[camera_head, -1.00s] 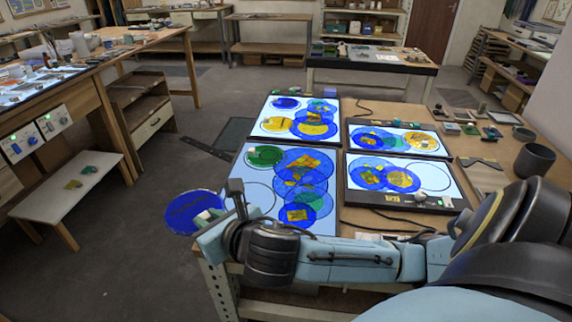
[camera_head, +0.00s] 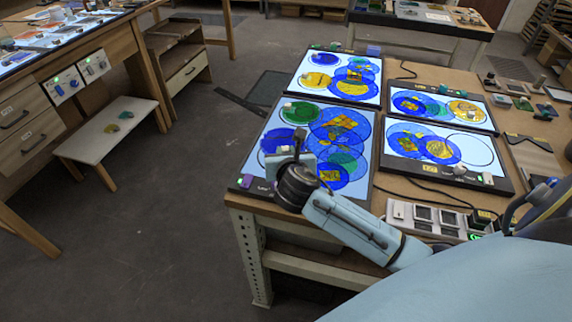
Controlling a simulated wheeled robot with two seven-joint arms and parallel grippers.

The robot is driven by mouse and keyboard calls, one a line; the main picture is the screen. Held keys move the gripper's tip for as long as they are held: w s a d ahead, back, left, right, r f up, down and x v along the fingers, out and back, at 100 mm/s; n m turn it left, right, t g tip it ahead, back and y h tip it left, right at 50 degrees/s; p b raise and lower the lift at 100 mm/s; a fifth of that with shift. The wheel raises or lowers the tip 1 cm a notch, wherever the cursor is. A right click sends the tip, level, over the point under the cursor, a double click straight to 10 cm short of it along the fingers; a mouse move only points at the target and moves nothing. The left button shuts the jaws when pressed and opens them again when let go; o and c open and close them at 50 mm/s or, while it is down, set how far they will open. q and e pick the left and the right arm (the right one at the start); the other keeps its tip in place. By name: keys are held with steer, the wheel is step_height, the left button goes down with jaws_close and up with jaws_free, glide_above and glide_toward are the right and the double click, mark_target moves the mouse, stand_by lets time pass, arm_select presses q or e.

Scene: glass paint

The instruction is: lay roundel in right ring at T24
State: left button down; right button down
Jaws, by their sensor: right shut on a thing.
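My right gripper (camera_head: 291,151) is shut on a blue roundel (camera_head: 273,138) by the pale knob on its face. The roundel is over the lower-left part of the front-left light panel (camera_head: 249,166). The gripper and wrist hide part of the roundel, and I cannot tell whether it touches the panel. Beside it on this panel lie a green disc (camera_head: 301,111) and several overlapping blue and yellow pieces (camera_head: 338,126). The front-right panel (camera_head: 410,166) has an empty outlined ring (camera_head: 478,150) at its right. Panel labels are too small to read. My left gripper is not in view.
Two more lit panels, back-left (camera_head: 306,83) and back-right (camera_head: 423,117), carry discs. A row of small boxes (camera_head: 430,218) and cables lie near the front table edge. A low white stool (camera_head: 88,146) stands at the left, with open floor between.

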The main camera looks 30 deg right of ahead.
step_height(320, 180, down, 4)
steer(key=shift+r+b, duration=0.1)
steer(key=shift+b, duration=0.45)
steer(key=c, duration=1.3)
jaws_free()
steer(key=shift+s+a+r, duration=0.15)
steer(key=shift+s+a, duration=0.05)
steer(key=shift+s, duration=0.1)
steer(key=p+v, duration=0.2)
steer(key=v, duration=0.9)
steer(key=shift+s+a, duration=0.1)
